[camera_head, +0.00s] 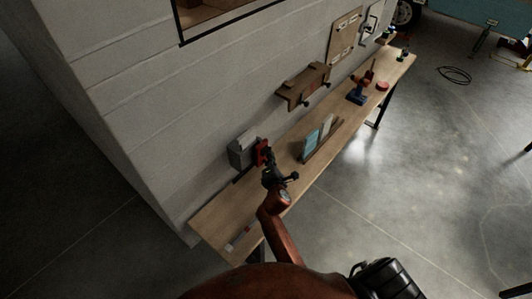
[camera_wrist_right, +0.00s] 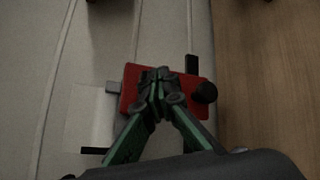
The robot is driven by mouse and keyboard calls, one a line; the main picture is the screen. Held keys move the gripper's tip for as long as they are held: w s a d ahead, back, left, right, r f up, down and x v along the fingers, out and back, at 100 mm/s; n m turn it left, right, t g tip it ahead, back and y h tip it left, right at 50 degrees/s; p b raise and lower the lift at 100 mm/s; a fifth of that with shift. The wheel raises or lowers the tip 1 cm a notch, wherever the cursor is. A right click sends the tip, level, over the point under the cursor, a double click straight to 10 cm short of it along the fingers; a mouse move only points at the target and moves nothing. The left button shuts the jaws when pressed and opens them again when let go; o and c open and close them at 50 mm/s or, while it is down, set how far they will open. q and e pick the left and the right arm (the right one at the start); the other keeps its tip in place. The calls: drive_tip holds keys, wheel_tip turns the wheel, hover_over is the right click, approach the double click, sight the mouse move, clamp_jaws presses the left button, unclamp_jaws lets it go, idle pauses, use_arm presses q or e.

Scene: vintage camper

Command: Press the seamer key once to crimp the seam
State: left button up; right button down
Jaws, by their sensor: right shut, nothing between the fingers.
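The seamer appears to be the grey box (camera_head: 240,152) with a red part (camera_head: 261,148) on its side, against the panelled wall at the near part of the bench. My right gripper (camera_head: 268,160) is right in front of the red part. In the right wrist view the red part (camera_wrist_right: 131,84) lies behind the shut, empty fingertips (camera_wrist_right: 157,76), which cover its middle. I cannot tell whether they touch it. A black knob (camera_wrist_right: 206,92) sticks out at its right side. I cannot make out which piece is the key. My left gripper is not in view.
The wooden bench (camera_head: 215,215) runs along the wall. A rack with light blue and white sheets (camera_head: 311,143) stands farther along, then a red and blue tool (camera_head: 357,91). A brown shelf (camera_head: 303,86) is on the wall. The floor to the right is open.

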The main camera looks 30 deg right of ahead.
drive_tip(key=shift+w+a, duration=0.25)
drive_tip(key=shift+w, duration=0.25)
idle(0.7)
drive_tip(key=shift+s, duration=0.15)
drive_tip(key=shift+s+d+p, duration=0.4)
drive_tip(key=shift+s+d, duration=0.05)
drive_tip(key=shift+s, duration=0.4)
drive_tip(key=shift+s+d+p, duration=0.3)
drive_tip(key=shift+s+d, duration=0.05)
drive_tip(key=shift+s, duration=0.45)
drive_tip(key=shift+s+d+p, duration=0.3)
drive_tip(key=shift+s+p, duration=0.05)
drive_tip(key=shift+s, duration=0.4)
drive_tip(key=shift+s+d+p, duration=0.3)
drive_tip(key=shift+s+d, duration=0.05)
drive_tip(key=shift+s, duration=0.45)
